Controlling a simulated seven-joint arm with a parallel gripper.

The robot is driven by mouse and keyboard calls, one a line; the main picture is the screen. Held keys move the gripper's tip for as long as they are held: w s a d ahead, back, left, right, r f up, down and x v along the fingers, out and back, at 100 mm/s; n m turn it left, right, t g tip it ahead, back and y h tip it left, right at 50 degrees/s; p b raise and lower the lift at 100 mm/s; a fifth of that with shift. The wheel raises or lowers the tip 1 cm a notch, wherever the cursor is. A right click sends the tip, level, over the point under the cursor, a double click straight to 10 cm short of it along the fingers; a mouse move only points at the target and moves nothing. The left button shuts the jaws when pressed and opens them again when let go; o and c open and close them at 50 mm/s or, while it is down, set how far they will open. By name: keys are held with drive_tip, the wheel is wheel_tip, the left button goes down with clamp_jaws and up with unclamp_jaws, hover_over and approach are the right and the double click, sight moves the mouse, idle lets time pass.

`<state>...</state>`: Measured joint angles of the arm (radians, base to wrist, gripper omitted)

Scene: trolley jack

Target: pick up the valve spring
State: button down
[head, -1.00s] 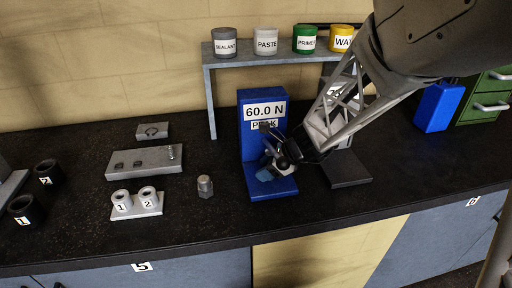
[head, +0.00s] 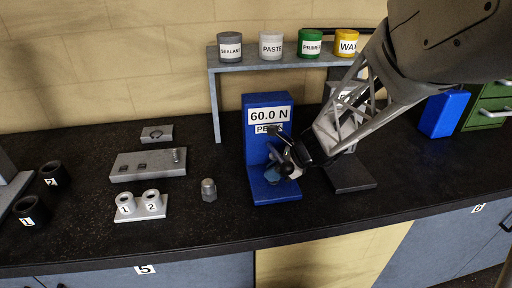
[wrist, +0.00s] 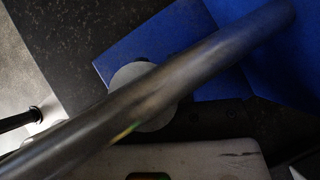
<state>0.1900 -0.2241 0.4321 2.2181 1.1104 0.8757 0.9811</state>
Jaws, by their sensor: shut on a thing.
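My gripper (head: 288,163) is at the blue force tester (head: 253,165), in front of its upright and just above its foot. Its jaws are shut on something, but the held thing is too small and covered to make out. I cannot pick out the valve spring for certain in either view. A small pale blue-grey round piece (head: 272,176) shows beside the gripper, over the tester's foot. In the wrist view, a dark grey bar (wrist: 215,65) crosses in front of a pale disc (wrist: 150,118) and the blue tester (wrist: 125,57). The display reads 60.0 N, PEAK.
To the left are a grey hex-sided piece (head: 209,191), a white holder (head: 153,210) with cups 1 and 2, a grey block (head: 130,166) with small parts, and black rings (head: 28,211). A shelf (head: 285,63) with tins stands behind. The front counter is clear.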

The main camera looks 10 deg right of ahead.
drive_tip(key=s+d, duration=0.4)
drive_tip(key=d, duration=0.5)
drive_tip(key=s+d, duration=0.4)
drive_tip(key=d, duration=0.6)
drive_tip(key=s+d, duration=0.4)
drive_tip(key=d, duration=0.5)
drive_tip(key=shift+s+d, duration=0.15)
drive_tip(key=shift+s, duration=0.2)
